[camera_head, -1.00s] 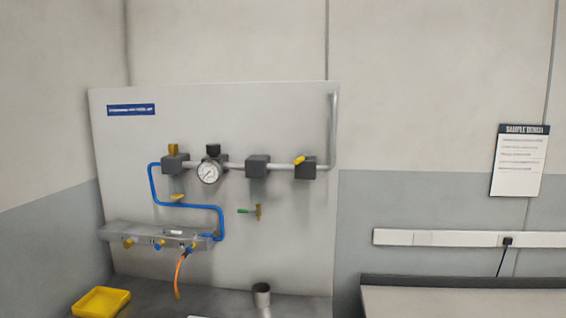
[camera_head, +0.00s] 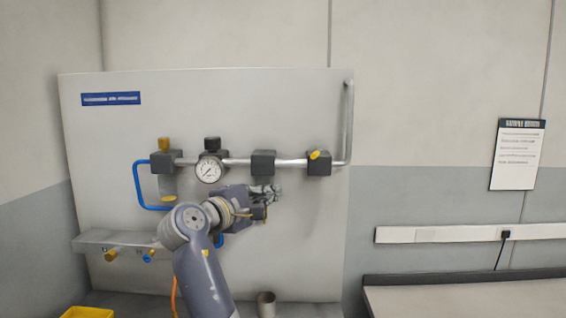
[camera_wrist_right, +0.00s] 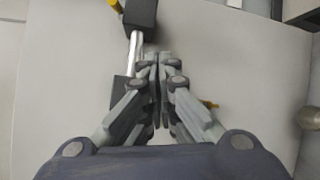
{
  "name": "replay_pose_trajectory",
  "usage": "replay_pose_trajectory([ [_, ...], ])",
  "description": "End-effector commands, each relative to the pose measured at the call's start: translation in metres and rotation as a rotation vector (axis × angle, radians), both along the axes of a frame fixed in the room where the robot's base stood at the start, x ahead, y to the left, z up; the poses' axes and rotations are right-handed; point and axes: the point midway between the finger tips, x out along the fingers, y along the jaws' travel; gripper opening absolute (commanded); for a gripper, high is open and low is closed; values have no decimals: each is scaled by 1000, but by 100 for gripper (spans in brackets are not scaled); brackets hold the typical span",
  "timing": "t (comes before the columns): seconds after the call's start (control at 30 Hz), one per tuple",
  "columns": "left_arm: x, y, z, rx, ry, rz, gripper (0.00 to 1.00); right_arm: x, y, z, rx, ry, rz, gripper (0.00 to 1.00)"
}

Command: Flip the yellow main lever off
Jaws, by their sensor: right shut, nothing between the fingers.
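The yellow lever (camera_head: 315,154) sits on the rightmost dark block (camera_head: 319,166) of the pipe run on the panel. It lies slightly tilted across the top of the block. My right gripper (camera_head: 270,193) is below and left of it, apart from it, in front of the panel. In the right wrist view the fingers (camera_wrist_right: 157,62) are shut and empty. A yellow part (camera_wrist_right: 115,6), seemingly the lever, shows beside a dark block (camera_wrist_right: 140,18) at the top of that view. My left gripper is not in view.
A pressure gauge (camera_head: 209,170), other dark blocks and a blue hose (camera_head: 140,187) are on the panel (camera_head: 240,105). A grey shelf with small valves (camera_head: 110,254) is at lower left. A metal cup (camera_head: 266,304) and a yellow tray (camera_head: 88,312) are below.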

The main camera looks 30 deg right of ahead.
Motion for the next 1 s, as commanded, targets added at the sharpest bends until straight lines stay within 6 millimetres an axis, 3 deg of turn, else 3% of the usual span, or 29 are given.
replay_pose_trajectory([
  [0.03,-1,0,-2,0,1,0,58,0,9,22,-16,-39,18,0],
  [0.1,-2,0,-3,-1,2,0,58,0,17,41,-34,-72,34,0],
  [0.2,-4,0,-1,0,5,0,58,1,20,54,-44,-91,43,0],
  [0.37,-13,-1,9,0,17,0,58,10,3,58,-47,-89,41,0],
  [0.73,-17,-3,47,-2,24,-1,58,49,-65,63,-45,-87,40,0],
  [1.0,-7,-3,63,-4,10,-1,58,28,-86,65,-42,-90,42,0],
])
